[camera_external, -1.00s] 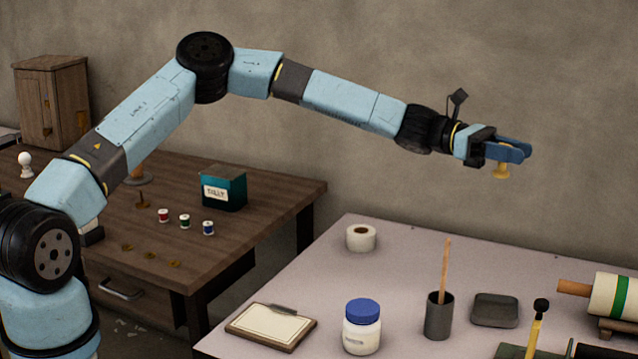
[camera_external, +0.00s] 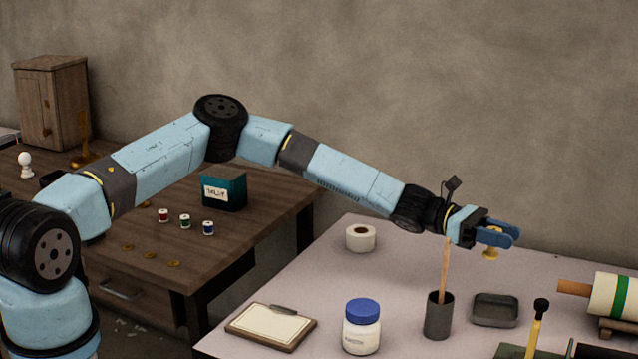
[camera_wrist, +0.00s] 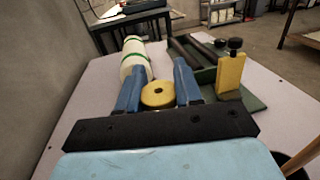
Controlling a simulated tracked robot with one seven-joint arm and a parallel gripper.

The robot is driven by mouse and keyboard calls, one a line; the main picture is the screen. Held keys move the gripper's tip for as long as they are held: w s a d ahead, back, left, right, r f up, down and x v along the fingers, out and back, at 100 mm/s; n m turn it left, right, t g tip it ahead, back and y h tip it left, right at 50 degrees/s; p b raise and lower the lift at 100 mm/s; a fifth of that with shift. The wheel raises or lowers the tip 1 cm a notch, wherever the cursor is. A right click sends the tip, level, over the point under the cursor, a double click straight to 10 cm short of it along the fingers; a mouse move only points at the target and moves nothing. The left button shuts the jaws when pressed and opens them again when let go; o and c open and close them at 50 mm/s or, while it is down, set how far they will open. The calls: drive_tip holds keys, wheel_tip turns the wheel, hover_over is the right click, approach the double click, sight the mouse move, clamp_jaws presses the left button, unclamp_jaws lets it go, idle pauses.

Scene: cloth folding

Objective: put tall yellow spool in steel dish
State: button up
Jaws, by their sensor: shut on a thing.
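My gripper (camera_external: 508,233) is shut on the tall yellow spool (camera_external: 490,253), which hangs upright below the blue fingers. In the wrist view, the spool (camera_wrist: 158,96) shows its round top with a centre hole between the two fingers (camera_wrist: 158,82). The steel dish (camera_external: 496,311) is a shallow dark grey square tray on the light table. It looks empty. The spool is above the table, over or behind the dish in the external view; its exact height is unclear. I cannot make out the dish in the wrist view.
A dark cup (camera_external: 438,318) with a tall wooden stick stands just left of the dish. A white and green roll (camera_external: 612,297) lies to the right. A yellow tool (camera_external: 533,331) stands in front. A blue-lidded jar (camera_external: 362,328), clipboard (camera_external: 270,327) and tape roll (camera_external: 361,238) are further left.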

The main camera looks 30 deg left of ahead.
wheel_tip(320, 180, down, 11)
drive_tip(key=shift+r, duration=0.1)
idle(0.5)
drive_tip(key=shift+f, duration=0.6)
drive_tip(key=o, duration=1)
